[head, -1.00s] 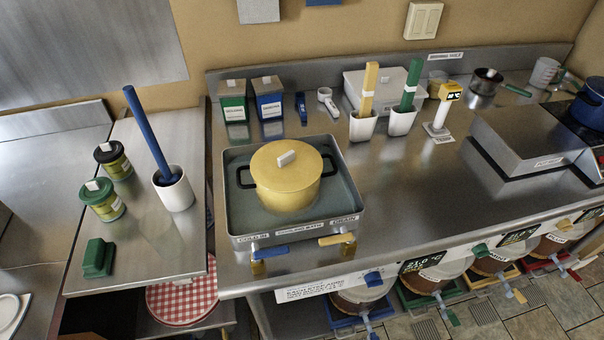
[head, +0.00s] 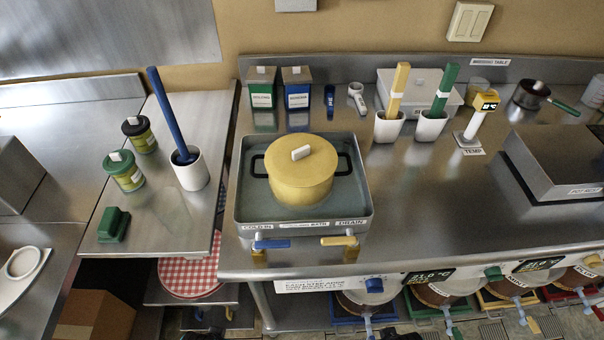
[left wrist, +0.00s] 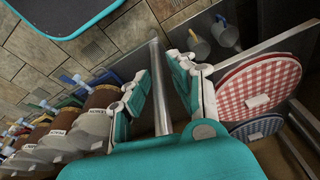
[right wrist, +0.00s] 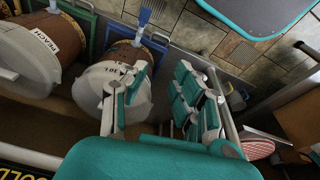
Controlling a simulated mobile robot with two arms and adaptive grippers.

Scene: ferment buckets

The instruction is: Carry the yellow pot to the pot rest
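The yellow pot (head: 300,183), lidded and with two dark side handles, sits upright in the water of the square metal cooling bath (head: 243,215). A low steel box (head: 556,165), whose partly legible front label seems to read pot rest, stands at the right of the counter. My left gripper (left wrist: 158,68) is open and empty in the left wrist view, below the counter level near a metal rail. My right gripper (right wrist: 160,72) is open and empty in the right wrist view, near the buckets. Neither gripper is near the pot, and neither shows clearly in the head view.
White holders with a yellow (head: 396,92) and a green paddle (head: 440,92) stand behind and right of the bath, beside a thermometer stand (head: 475,120). A blue-handled tool in a white cup (head: 191,170) stands left. Bare counter (head: 440,190) lies between bath and steel box.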

